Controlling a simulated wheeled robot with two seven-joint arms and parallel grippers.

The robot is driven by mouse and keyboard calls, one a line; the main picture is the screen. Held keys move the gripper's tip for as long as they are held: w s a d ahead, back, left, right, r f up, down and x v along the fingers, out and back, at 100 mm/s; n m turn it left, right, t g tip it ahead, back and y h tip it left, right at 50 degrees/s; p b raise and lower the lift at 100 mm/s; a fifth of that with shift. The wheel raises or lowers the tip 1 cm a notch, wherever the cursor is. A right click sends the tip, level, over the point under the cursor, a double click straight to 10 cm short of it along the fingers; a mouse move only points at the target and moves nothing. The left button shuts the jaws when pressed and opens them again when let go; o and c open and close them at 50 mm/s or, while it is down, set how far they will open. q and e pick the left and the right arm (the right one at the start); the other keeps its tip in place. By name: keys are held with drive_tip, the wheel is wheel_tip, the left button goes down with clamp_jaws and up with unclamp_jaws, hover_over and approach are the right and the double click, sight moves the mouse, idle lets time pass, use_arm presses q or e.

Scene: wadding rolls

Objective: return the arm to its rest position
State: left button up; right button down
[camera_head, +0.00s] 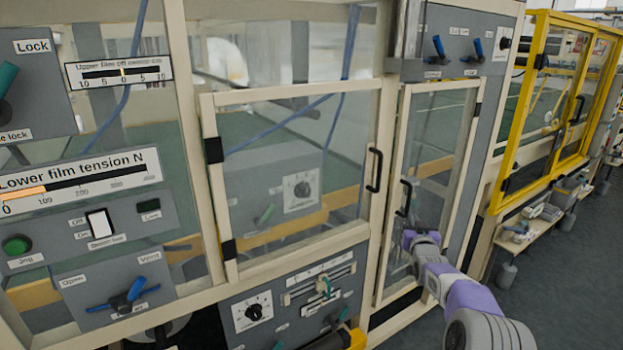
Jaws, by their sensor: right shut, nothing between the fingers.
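My right arm, purple and grey, reaches in from the bottom right. Its gripper (408,238) is small in the picture, in front of the narrow glazed door (436,165), just below that door's black handle (405,198). The fingers are shut with nothing between them. I cannot tell whether the gripper touches the door or its frame. My left gripper is not in view.
A wider glazed door (290,185) with a black handle (374,170) is to the left. Control panels (85,235) with switches and gauges fill the left side. A yellow-framed enclosure (545,100) stands at the right. Grey floor (570,270) is open at the lower right.

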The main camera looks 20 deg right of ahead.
drive_tip(key=s+a+f+g+y, duration=0.2)
drive_tip(key=s+a+f, duration=0.1)
drive_tip(key=a+f, duration=0.55)
drive_tip(key=s+a+f+g+y+p, duration=0.15)
drive_tip(key=a+f, duration=0.35)
drive_tip(key=f, duration=0.7)
drive_tip(key=s+a+f+g+y, duration=0.3)
drive_tip(key=a+f, duration=0.4)
drive_tip(key=f, duration=0.3)
drive_tip(key=s+a+f+n+g+y, duration=0.15)
drive_tip(key=s+a+f+g, duration=0.25)
drive_tip(key=s+a+f, duration=0.65)
use_arm(q)
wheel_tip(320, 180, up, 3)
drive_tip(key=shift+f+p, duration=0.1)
drive_tip(key=shift+p, duration=0.55)
use_arm(e)
drive_tip(key=s+a+g+y, duration=0.1)
drive_tip(key=s+a, duration=0.3)
drive_tip(key=s, duration=0.3)
drive_tip(key=s+a+g+y, duration=0.1)
drive_tip(key=s+a+g, duration=0.1)
drive_tip(key=s+a, duration=0.2)
drive_tip(key=s+a+g+y, duration=0.1)
drive_tip(key=s+a, duration=0.3)
drive_tip(key=s, duration=0.6)
drive_tip(key=shift+f+g, duration=0.45)
drive_tip(key=shift+g, duration=0.3)
